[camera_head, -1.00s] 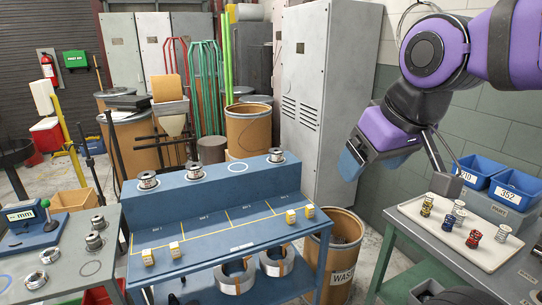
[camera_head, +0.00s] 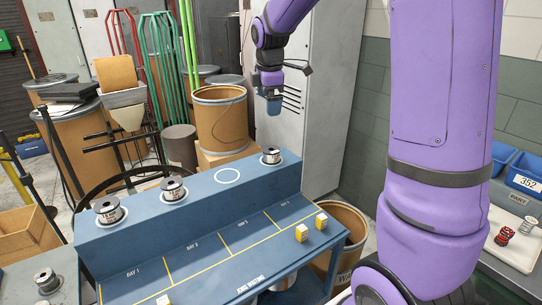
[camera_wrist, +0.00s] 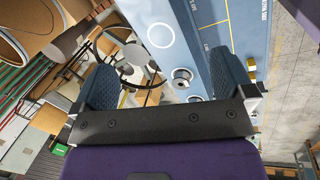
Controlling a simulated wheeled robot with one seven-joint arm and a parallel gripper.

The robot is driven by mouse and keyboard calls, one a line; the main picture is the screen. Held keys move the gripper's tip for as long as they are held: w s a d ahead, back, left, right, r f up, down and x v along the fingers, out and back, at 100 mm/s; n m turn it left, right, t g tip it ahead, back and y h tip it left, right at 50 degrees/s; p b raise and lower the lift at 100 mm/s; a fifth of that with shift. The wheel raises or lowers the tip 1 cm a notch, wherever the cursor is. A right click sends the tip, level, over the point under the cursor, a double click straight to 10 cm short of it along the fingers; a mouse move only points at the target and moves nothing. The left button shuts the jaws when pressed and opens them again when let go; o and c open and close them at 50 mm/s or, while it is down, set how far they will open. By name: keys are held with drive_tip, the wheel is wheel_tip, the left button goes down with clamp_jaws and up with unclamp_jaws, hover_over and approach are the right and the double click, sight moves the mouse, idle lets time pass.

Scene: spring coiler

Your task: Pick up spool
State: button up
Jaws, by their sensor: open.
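My gripper (camera_head: 273,104) is open and empty, high above and behind the right end of the blue bench (camera_head: 140,232). In the wrist view its two blue fingers (camera_wrist: 163,80) stand wide apart. A silver spool (camera_head: 271,156) sits upright on the bench's raised shelf at the right end. A spool (camera_wrist: 181,77) shows between the fingers in the wrist view, well beyond them and not touching. Two more spools, a middle one (camera_head: 173,189) and a left one (camera_head: 109,211), stand on the same shelf. Another spool (camera_head: 47,281) stands on the left table.
An empty white ring (camera_head: 227,175) marks the shelf between the middle and right spools. Yellow boxes (camera_head: 302,233) sit on the lower bench top. A cardboard drum (camera_head: 220,120) and grey cabinet (camera_head: 322,120) stand behind. A tray (camera_head: 515,238) with small spools lies right.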

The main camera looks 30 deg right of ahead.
drive_tip(key=w+d+f+n+g, duration=0.1)
drive_tip(key=w+d+f+n, duration=0.3)
drive_tip(key=w+f, duration=0.4)
drive_tip(key=n, duration=0.4)
hover_over(272, 153)
drive_tip(key=w, duration=0.2)
drive_tip(key=shift+g+h, duration=0.3)
wheel_tip(272, 153, down, 8)
drive_tip(key=shift+f, duration=0.25)
drive_tip(key=f, duration=0.3)
drive_tip(key=d+f, duration=0.1)
drive_tip(key=f, duration=0.6)
drive_tip(key=shift+w+d+f, duration=0.3)
drive_tip(key=shift+w+f, duration=0.05)
drive_tip(key=shift+f, duration=0.05)
drive_tip(key=c, duration=1.2)
drive_tip(key=shift+r, duration=0.1)
